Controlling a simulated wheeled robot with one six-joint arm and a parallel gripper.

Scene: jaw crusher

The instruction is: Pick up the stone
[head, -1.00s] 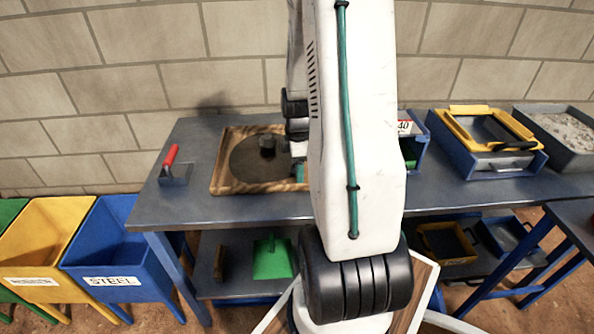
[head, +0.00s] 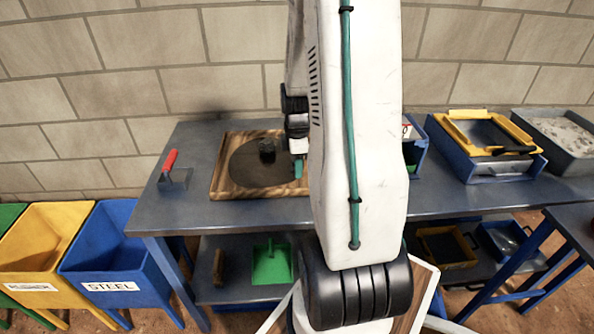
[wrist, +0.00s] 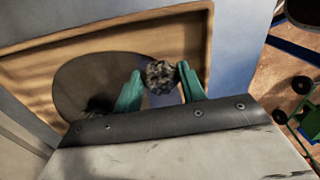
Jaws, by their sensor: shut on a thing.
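The stone (wrist: 160,77) is a small, rough grey lump in the wrist view. My gripper (wrist: 160,71) has two green fingers, one on each side of the stone, and is shut on it. Behind the stone lie a wooden tray (wrist: 55,42) and a dark round plate (wrist: 75,82) in it. In the head view one green finger of my gripper (head: 299,168) shows over the right part of the tray (head: 222,184). My arm hides the stone there.
A short dark cylinder (head: 267,150) stands on the plate in the tray. A yellow-framed box (head: 488,150) and a sand tray (head: 560,135) stand at the right. Bins stand at the lower left.

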